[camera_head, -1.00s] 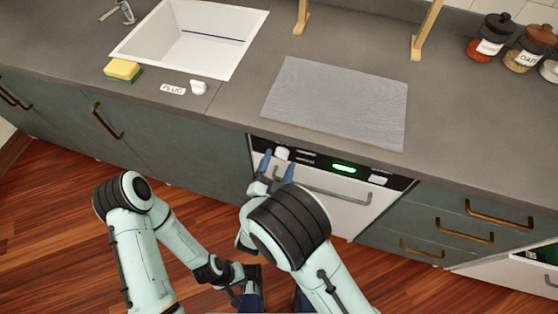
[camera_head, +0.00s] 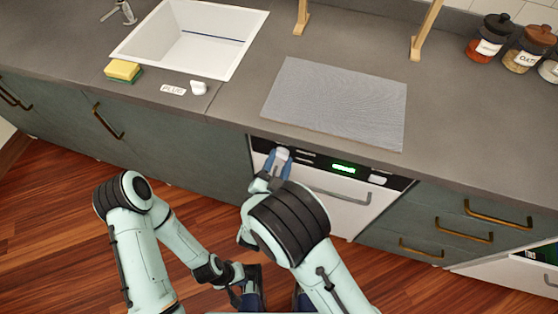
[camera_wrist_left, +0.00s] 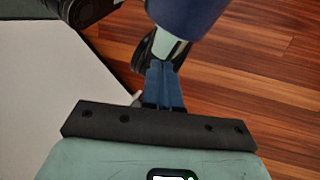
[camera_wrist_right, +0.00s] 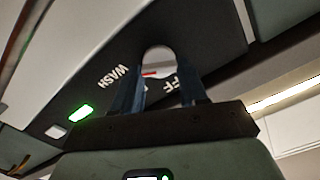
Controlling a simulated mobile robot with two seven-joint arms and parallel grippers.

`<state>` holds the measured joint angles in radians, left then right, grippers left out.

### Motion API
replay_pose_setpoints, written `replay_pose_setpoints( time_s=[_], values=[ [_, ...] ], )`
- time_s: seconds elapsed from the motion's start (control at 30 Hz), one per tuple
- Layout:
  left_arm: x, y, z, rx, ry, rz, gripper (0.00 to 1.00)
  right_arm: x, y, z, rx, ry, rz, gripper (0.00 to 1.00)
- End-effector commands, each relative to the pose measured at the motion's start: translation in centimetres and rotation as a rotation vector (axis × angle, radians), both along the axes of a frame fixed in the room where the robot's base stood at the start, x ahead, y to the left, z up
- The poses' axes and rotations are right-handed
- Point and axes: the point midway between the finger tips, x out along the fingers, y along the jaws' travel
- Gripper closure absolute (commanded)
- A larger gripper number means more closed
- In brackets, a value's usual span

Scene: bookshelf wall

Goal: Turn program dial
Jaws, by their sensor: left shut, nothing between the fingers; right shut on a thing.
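The program dial (camera_wrist_right: 157,60) is a white round knob on the dishwasher's black control panel (camera_head: 315,163). In the right wrist view it sits between the two blue fingers, with "WASH" and partly hidden lettering printed around it. My right gripper (camera_head: 279,156) is shut on the dial; it also shows in the right wrist view (camera_wrist_right: 160,80). The dial's red mark is partly visible. My left gripper (camera_wrist_left: 162,85) is shut and empty, low down near the floor and away from the panel.
The panel has a lit green display (camera_head: 343,168) and a white button (camera_head: 378,179) to its right. The dishwasher's bar handle (camera_head: 335,193) runs below. The grey counter (camera_head: 230,115) overhangs above, holding a sink (camera_head: 150,45) and a grey mat (camera_head: 335,103). Wooden floor is around my arms.

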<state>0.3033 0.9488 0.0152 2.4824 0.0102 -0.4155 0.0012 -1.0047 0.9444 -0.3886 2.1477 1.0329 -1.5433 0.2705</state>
Motion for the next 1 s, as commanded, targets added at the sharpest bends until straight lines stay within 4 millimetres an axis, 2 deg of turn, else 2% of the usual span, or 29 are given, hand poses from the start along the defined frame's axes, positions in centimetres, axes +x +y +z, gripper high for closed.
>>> replay_pose_setpoints(
  time_s=[0.27,1.0],
  values=[
    [-0.3,0.0,1.0,-0.002,0.013,-0.003,1.00,0.0,0.1,0.1,-0.181,0.060,0.000,0.88],
    [-1.0,0.0,4.0,-0.007,0.049,-0.011,1.00,0.1,0.3,0.1,-0.849,0.278,0.000,0.88]
  ],
)
